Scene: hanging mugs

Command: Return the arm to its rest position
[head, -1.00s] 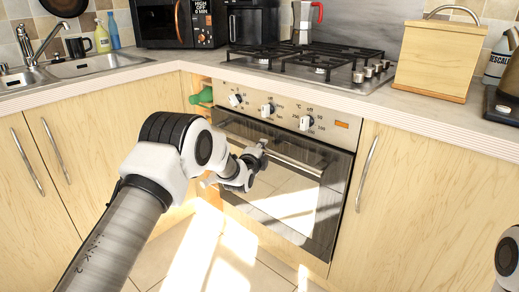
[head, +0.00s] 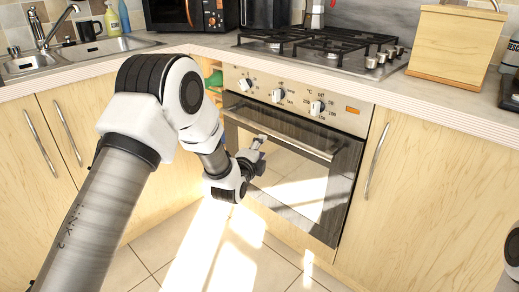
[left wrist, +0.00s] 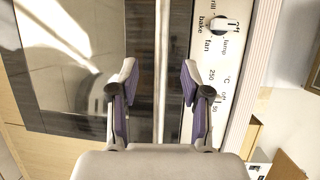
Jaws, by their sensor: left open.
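My left arm reaches in from the left in the head view, with its gripper (head: 258,147) in front of the oven door (head: 300,190). In the left wrist view the left gripper (left wrist: 159,76) is open, its two purple-padded fingers apart with nothing held between them. The silver oven handle (head: 300,146) runs along the top of the shut door. In the left wrist view the handle (left wrist: 162,60) shows as a bright bar beyond the gap between the fingers; I cannot tell the exact distance. My right gripper is out of view.
The worktop (head: 455,110) runs above the oven, with a gas hob (head: 320,45) and a wooden box (head: 455,45). A sink (head: 75,55) and a dark mug (head: 88,29) are at the left. Oven knobs (head: 278,95) stick out above the door. The tiled floor (head: 180,240) is clear.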

